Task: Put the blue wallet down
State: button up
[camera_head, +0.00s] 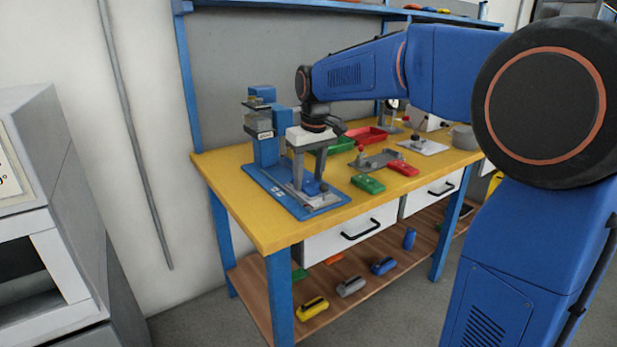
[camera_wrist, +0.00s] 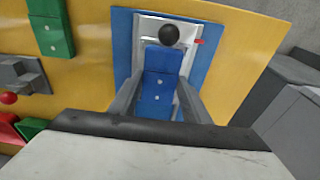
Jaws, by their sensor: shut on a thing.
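The blue wallet (camera_wrist: 157,84) shows in the wrist view as a blue block with small pale dots, between the two fingers of my gripper (camera_wrist: 158,100). In the head view, my gripper (camera_head: 310,183) points down over the blue base plate of a bench machine, shut on the wallet (camera_head: 312,187). The wallet is low, at the machine's grey fixture (camera_head: 321,199). I cannot tell whether it touches the fixture. My fingers hide part of it in the head view.
The yellow workbench (camera_head: 237,212) holds the blue machine (camera_head: 266,150), a green block (camera_head: 368,183), a red block (camera_head: 403,168) and a red tray (camera_head: 367,135). A dark ball knob (camera_wrist: 169,34) stands just beyond the wallet. The bench's front left corner is clear.

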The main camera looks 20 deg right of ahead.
aim_at(312, 185)
jog(key=shift+f, duration=0.1)
jog(key=o, duration=1)
jog(key=shift+o, duration=0.2)
notch_tip(312, 185, up, 12)
jog(key=s, duration=0.2)
jog(key=s+d+f+m+t, duration=0.1)
jog(key=s+d+f, duration=0.1)
jog(key=s+f, duration=0.5)
jog(key=s+d+f+m+t, duration=0.1)
jog(key=s+d+f, duration=0.1)
jog(key=s+f, duration=0.6)
jog(key=s+d+f+m+t, duration=0.1)
jog(key=s+d+f, duration=0.2)
jog(key=s+f, duration=0.4)
jog(key=s, duration=0.9)
jog(key=shift+s+f+m+h, duration=0.15)
jog(key=shift+s+m+h, duration=0.1)
jog(key=shift+m+h, duration=0.05)
